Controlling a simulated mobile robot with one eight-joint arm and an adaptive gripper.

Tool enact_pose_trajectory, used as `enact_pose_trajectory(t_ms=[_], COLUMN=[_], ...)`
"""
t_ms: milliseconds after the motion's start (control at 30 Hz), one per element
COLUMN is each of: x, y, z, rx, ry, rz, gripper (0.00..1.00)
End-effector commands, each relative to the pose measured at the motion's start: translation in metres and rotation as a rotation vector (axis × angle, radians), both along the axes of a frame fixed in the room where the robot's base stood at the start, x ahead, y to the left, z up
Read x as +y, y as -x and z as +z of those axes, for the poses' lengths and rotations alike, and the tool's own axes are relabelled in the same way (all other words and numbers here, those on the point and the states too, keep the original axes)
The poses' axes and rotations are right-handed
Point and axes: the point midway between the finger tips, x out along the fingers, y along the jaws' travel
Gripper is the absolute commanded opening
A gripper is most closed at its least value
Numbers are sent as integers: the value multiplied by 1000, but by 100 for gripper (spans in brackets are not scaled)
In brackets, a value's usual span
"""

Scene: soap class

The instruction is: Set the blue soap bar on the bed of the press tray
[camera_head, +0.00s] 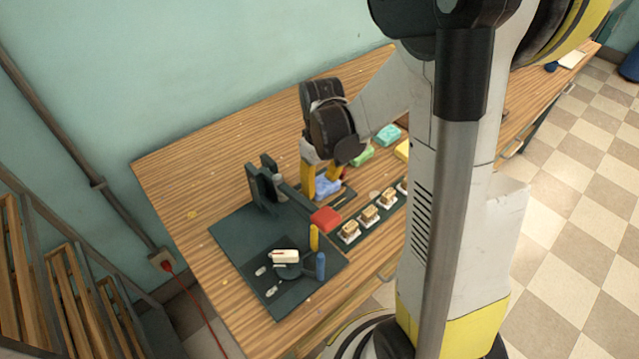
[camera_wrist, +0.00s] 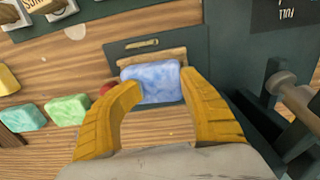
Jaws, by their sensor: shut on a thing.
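My gripper (camera_head: 322,183) is shut on the blue soap bar (camera_head: 327,187). In the wrist view the yellow fingers (camera_wrist: 164,100) hold the bar's two ends, and the blue bar (camera_wrist: 150,80) looks level. The bar hides the rest of the bed. I cannot tell whether the bar touches the bed or hangs just above it. In the head view my fingers partly cover the tray (camera_head: 343,203).
The press (camera_head: 263,186) stands close beside my gripper on a dark base plate (camera_head: 226,232). A red block (camera_head: 326,219) is in front. Green (camera_head: 362,154) and teal (camera_head: 387,134) bars lie behind. Several wooden stamps stand along a dark strip (camera_head: 375,227). Table at the back left is clear.

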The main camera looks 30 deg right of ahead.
Motion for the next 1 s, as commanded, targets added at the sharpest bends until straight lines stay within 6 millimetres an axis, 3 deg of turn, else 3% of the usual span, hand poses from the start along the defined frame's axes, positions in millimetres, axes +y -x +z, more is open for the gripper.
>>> enact_pose_trajectory(t_ms=[33, 300, 333, 400, 800, 833, 1000], x=[-7, -7, -7, -7, -5, -5, -5], y=[-2, -2, -2, -2, -1, -1, 0], z=[-2, -2, -2, -2, -2, -2, -2], rx=[-5, -5, -5, -5, -2, -2, -2], ry=[16, 16, 16, 15, 13, 13, 13], rz=[-7, -7, -7, -7, -4, -4, -4], gripper=[10, 11, 55, 77, 77, 83, 85])
